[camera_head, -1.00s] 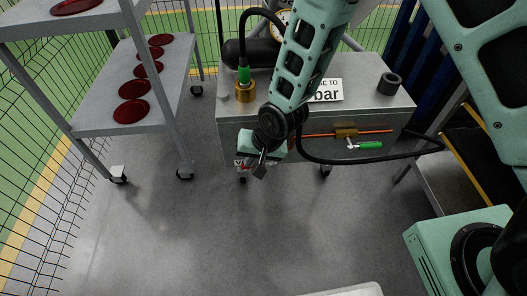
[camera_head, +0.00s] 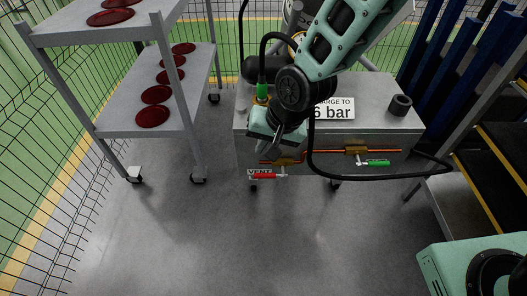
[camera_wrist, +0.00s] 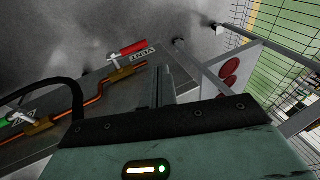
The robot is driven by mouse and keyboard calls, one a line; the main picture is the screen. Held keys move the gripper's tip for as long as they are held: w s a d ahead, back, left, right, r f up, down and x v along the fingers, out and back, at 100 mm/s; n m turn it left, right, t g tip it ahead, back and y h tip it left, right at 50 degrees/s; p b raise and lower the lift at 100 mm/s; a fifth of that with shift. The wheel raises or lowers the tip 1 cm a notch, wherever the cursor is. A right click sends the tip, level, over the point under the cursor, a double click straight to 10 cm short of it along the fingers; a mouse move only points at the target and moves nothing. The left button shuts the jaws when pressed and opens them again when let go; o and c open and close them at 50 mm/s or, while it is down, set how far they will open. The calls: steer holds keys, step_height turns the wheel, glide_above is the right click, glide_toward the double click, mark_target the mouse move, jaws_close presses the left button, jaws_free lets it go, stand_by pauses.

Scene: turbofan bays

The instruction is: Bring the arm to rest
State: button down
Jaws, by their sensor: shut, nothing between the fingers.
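My gripper (camera_head: 277,152) hangs in front of the grey cart (camera_head: 375,115), near its front top edge. In the wrist view its fingers (camera_wrist: 162,86) are together with nothing between them. My arm reaches down to it from the upper right, bent at a dark round joint. The red VENT handle (camera_head: 266,176) is on the cart's front, just below and left of the gripper; it also shows in the wrist view (camera_wrist: 133,48). I cannot tell the exact gap between fingers and cart.
A green handle (camera_head: 377,163) sits on the orange pipe at the right. A black hose (camera_head: 350,175) loops in front of the cart. A sign (camera_head: 334,109) reads "6 bar". A shelf trolley (camera_head: 125,120) with red discs stands left. Open floor lies in front.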

steer(key=s+d+r+n+g+h+p, duration=0.1)
steer(key=s+d+r+n, duration=0.3)
steer(key=s+r, duration=0.5)
steer(key=s+d+r+n+g+h+p, duration=0.1)
steer(key=s+d+r+n+h+p, duration=0.1)
steer(key=s+d+r+n+p, duration=0.2)
steer(key=s+d+r, duration=0.3)
steer(key=s+r, duration=0.2)
steer(key=s, duration=0.1)
steer(key=shift+d+n, duration=0.3)
steer(key=shift+d, duration=0.05)
